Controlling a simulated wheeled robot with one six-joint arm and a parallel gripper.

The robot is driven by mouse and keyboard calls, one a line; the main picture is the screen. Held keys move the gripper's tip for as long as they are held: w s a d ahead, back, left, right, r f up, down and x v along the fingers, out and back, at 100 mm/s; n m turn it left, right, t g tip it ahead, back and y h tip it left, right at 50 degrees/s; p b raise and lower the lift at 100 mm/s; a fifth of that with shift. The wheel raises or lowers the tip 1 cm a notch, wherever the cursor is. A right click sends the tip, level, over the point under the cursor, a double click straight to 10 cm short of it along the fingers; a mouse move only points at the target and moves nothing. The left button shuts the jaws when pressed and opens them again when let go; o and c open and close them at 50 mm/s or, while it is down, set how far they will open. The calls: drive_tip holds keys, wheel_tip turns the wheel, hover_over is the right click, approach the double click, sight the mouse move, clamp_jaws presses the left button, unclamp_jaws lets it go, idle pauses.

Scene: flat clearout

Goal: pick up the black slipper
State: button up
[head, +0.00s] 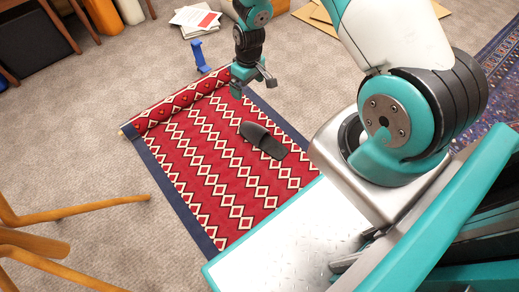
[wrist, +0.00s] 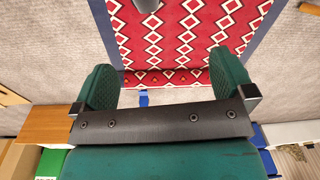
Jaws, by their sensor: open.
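The black slipper (head: 263,139) lies on the red patterned rug (head: 200,190), right of its middle, in the head view. In the wrist view only a dark grey piece of the slipper (wrist: 147,4) shows at the top edge; the rest is cut off. My gripper (head: 253,88) hangs above the rolled far end of the rug, beyond the slipper and apart from it. In the wrist view my gripper (wrist: 168,88) has its two green fingers wide apart with nothing between them.
A blue object (head: 201,57) stands just past the rug's rolled end. Papers (head: 195,20) and flat cardboard (head: 325,15) lie at the back. Wooden chair legs (head: 75,212) reach in at the left. Another patterned rug (head: 503,65) lies at the right.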

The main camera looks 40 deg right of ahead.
drive_tip(key=b, duration=0.4)
hover_over(259, 131)
wheel_tip(259, 131, down, 13)
drive_tip(key=shift+h, duration=0.3)
wheel_tip(259, 131, down, 10)
drive_tip(key=b, duration=0.6)
drive_tip(key=shift+s+d+f, duration=0.1)
drive_tip(key=shift+f, duration=0.1)
wheel_tip(259, 131, down, 6)
drive_tip(key=b, duration=0.5)
drive_tip(key=shift+f, duration=0.2)
drive_tip(key=shift+r, duration=0.1)
drive_tip(key=c, duration=0.9)
